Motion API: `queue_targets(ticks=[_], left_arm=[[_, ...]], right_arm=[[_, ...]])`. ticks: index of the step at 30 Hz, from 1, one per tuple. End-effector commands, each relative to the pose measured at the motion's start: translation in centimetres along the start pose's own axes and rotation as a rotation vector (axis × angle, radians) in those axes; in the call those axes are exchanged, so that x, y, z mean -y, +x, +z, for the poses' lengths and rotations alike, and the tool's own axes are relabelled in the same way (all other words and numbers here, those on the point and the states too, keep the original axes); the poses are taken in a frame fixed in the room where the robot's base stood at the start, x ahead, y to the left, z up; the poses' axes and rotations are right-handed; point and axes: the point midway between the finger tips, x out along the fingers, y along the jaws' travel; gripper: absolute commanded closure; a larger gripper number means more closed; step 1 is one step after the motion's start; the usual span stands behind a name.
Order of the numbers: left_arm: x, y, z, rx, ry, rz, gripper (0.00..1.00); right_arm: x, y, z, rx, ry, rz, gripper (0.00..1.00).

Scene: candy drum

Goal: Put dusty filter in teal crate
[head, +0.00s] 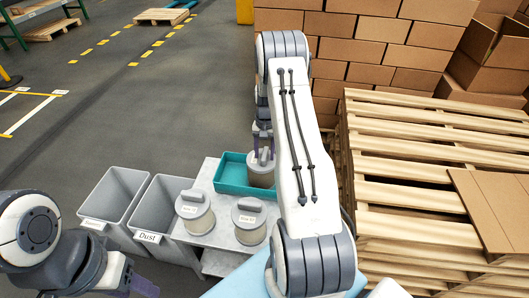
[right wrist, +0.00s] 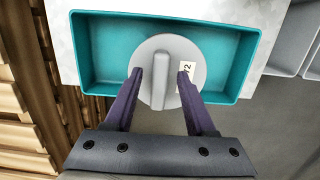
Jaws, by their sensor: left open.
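The teal crate (head: 233,185) sits on the grey table, and it also shows in the right wrist view (right wrist: 90,62). A round pale filter with a bar handle (head: 261,174) is at the crate's right part; in the right wrist view the filter lid (right wrist: 160,50) overlaps the crate's near wall. I cannot tell whether it rests on the floor. My right gripper (right wrist: 160,73) has a finger on either side of the handle, with gaps visible. Two similar filters stand on the table, left (head: 195,212) and right (head: 249,220). Their labels are unclear. My left gripper (head: 131,279) is open and empty, low left.
Two grey bins stand left of the table: a bin labelled "Dust" (head: 148,238) and another bin (head: 98,225). Wooden pallets (head: 400,190) are stacked close on the right. Cardboard boxes (head: 400,62) rise behind. The floor at left is open.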

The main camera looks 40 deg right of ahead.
Motion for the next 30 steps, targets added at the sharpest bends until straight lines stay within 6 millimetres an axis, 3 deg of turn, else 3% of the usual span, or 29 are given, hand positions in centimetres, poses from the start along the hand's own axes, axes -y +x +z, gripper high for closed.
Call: queue_targets(ticks=[11,24,30], left_arm=[[0.0,-0.2,0.0,0.000,0.000,0.000,0.50],[0.0,-0.2,0.0,0.000,0.000,0.000,0.50],[0.0,-0.3,0.0,0.000,0.000,0.000,0.50]], right_arm=[[0.0,-0.9,0.0,-0.002,0.000,-0.001,0.46],[0.0,-9.6,-0.1,-0.005,0.000,-0.001,0.46],[0.0,-11.9,0.0,-0.002,0.000,0.000,0.46]])
